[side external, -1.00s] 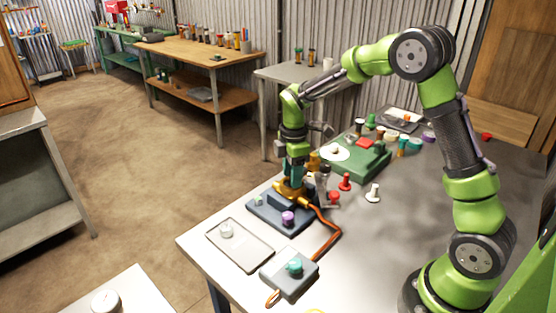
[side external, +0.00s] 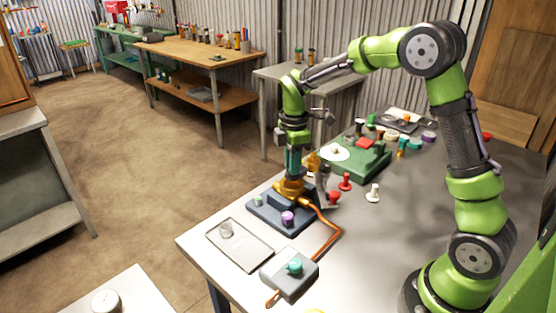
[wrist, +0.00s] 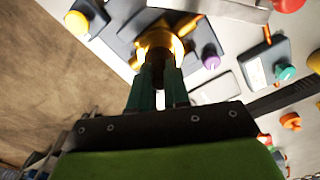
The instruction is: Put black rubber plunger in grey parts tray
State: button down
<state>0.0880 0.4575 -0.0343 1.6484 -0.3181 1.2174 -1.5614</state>
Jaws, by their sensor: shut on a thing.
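My gripper (side external: 293,172) is over the brass-coloured valve body (side external: 289,188) on its blue-grey base. In the wrist view its teal fingers (wrist: 157,84) are closed on a dark piece, which I take for the black rubber plunger (wrist: 157,66). The plunger is in front of the brass ring (wrist: 160,40), and I cannot tell whether it is clear of it. The grey parts tray (side external: 252,252) lies flat at the table's front left, with a small clear cylindrical piece on it.
A grey box with a teal knob (side external: 295,266) sits right of the tray, joined by an orange cable (side external: 328,238). A purple knob (side external: 288,218) stands on the blue-grey base. A red knob (side external: 345,181) and a green block (side external: 365,162) stand behind.

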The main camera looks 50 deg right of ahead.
jog(key=r, duration=0.6)
jog(key=shift+a, duration=0.25)
jog(key=s+a+f+n, duration=0.2)
jog(key=a+n, duration=0.2)
jog(key=a, duration=0.5)
jog(key=s+a+f+n, duration=0.2)
jog(key=a+f+n, duration=0.15)
jog(key=a, duration=0.55)
jog(key=shift+n, duration=0.75)
jog(key=f, duration=0.3)
jog(key=a+f, duration=0.1)
jog(key=f, duration=0.1)
jog(key=shift+f, duration=2.35)
jog(key=shift+f, duration=0.15)
jog(key=c, duration=1.1)
grip_release()
